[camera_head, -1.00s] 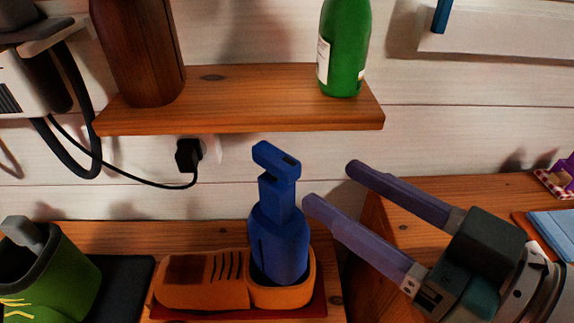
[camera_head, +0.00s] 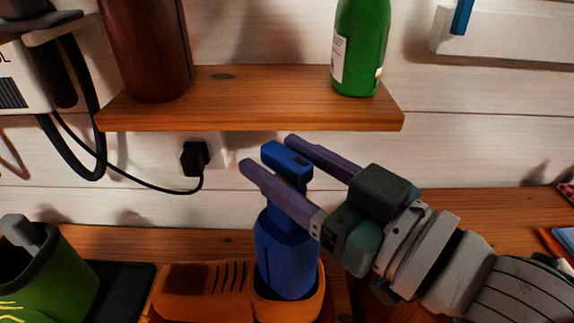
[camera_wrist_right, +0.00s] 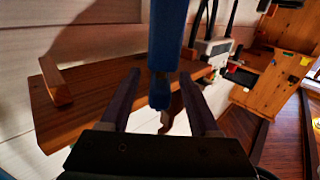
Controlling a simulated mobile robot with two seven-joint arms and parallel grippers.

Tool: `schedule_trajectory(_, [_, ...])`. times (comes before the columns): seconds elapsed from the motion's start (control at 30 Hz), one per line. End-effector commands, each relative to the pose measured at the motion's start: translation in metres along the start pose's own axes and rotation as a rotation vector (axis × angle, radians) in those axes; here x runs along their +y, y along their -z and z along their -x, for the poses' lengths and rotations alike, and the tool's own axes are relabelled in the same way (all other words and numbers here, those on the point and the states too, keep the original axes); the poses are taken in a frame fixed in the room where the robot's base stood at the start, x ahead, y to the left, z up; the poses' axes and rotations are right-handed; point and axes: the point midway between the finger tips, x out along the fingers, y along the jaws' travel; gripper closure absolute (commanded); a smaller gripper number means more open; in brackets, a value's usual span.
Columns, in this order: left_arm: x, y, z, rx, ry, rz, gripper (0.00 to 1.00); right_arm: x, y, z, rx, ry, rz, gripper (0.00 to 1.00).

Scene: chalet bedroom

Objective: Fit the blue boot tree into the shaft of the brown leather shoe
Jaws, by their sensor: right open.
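The blue boot tree (camera_head: 285,255) stands upright with its lower part inside the opening of the brown leather shoe (camera_head: 205,290), which looks orange-brown. My right gripper (camera_head: 266,150) is open, with its two purple fingers on either side of the boot tree's neck, just under the handle. In the right wrist view the boot tree (camera_wrist_right: 166,40) passes between the open fingers (camera_wrist_right: 160,78). I cannot tell whether either finger touches it. How deep the boot tree sits is hidden by the shoe's collar. My left gripper is out of view.
A wooden shelf (camera_head: 250,97) hangs above, bearing a green bottle (camera_head: 358,50) and a dark brown vessel (camera_head: 145,45). A green boot (camera_head: 45,275) with a grey insert stands at the left. A black plug (camera_head: 195,158) sits in the wall behind.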

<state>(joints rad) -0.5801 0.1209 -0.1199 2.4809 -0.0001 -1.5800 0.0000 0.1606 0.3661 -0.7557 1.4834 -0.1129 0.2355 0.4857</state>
Motion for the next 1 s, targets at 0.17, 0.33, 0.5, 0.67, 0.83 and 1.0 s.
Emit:
schedule_trajectory(0.17, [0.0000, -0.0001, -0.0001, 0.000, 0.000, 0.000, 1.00, -0.0002, -0.0002, -0.0011, -0.001, 0.000, 0.000, 0.38])
schedule_trajectory(0.33, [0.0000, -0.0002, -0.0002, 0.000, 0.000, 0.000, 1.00, -0.0001, -0.0003, -0.0008, -0.001, 0.000, 0.000, 0.52])
schedule_trajectory(0.5, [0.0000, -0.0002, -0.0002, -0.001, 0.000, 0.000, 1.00, -0.0001, -0.0003, -0.0007, -0.001, 0.000, 0.000, 0.71])
schedule_trajectory(0.67, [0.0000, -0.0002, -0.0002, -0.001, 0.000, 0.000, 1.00, -0.0001, -0.0003, -0.0006, -0.001, 0.000, 0.000, 0.89])
schedule_trajectory(0.83, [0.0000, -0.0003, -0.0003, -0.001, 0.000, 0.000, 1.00, -0.0001, -0.0003, -0.0006, -0.001, 0.000, 0.000, 1.00])
schedule_trajectory(1.0, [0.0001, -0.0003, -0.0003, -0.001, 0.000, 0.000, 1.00, -0.0001, -0.0003, -0.0006, -0.001, 0.000, 0.000, 1.00])
